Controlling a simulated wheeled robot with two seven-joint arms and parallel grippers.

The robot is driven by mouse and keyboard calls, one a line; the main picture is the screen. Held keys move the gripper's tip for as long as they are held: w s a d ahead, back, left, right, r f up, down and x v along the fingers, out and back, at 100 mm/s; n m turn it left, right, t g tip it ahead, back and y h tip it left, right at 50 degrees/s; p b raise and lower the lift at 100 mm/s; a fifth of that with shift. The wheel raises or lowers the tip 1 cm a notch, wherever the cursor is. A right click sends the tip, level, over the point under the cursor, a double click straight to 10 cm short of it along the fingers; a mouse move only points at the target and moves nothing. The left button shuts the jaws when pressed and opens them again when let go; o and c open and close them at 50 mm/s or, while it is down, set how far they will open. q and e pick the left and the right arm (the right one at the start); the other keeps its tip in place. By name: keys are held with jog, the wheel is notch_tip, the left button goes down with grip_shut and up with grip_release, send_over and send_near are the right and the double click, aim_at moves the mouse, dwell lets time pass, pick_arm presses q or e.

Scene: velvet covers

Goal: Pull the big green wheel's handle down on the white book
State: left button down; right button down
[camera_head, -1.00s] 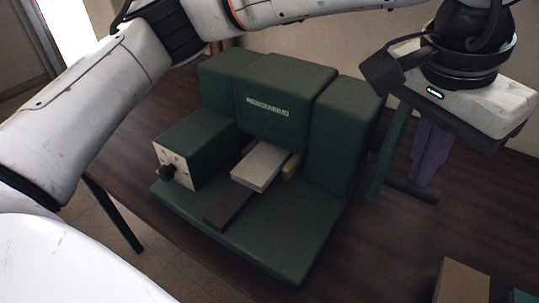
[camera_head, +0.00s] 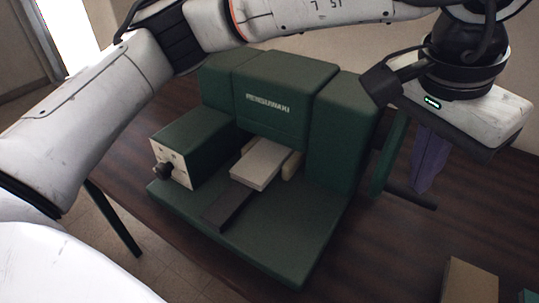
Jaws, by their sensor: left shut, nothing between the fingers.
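The green machine (camera_head: 290,90) stands on the dark wooden table. The white book (camera_head: 262,164) lies flat on its bed, under the upper block. The big green wheel (camera_head: 388,155) is on the machine's right side, seen nearly edge-on. Its dark handle (camera_head: 412,196) sticks out to the right from the wheel's lower part. My left gripper (camera_head: 422,186) points down with its purple fingers shut and empty. Its fingertips are right at the handle in the picture; I cannot tell whether they touch it. My right gripper is not in view.
A small white-faced box with a dark knob (camera_head: 165,171) forms the machine's left part. A brown block (camera_head: 467,282) and a teal item (camera_head: 527,297) lie at the bottom right. The table (camera_head: 385,255) between them and the machine is bare. A wall stands behind.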

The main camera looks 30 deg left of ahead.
pick_arm(q)
jog(key=shift+f, duration=0.15)
jog(key=shift+w+f+b, duration=0.2)
jog(key=shift+f+b, duration=0.15)
jog(key=shift+f, duration=0.25)
dwell(0.5)
jog(key=w+d+p+v, duration=0.1)
jog(key=p+v, duration=0.5)
jog(key=v, duration=0.2)
jog(key=shift+w+r, duration=0.35)
jog(key=shift+r, duration=0.05)
jog(key=p+v, duration=0.3)
jog(key=shift+w+d+r, duration=0.2)
jog(key=shift+w+r, duration=0.1)
jog(key=shift+r, duration=0.2)
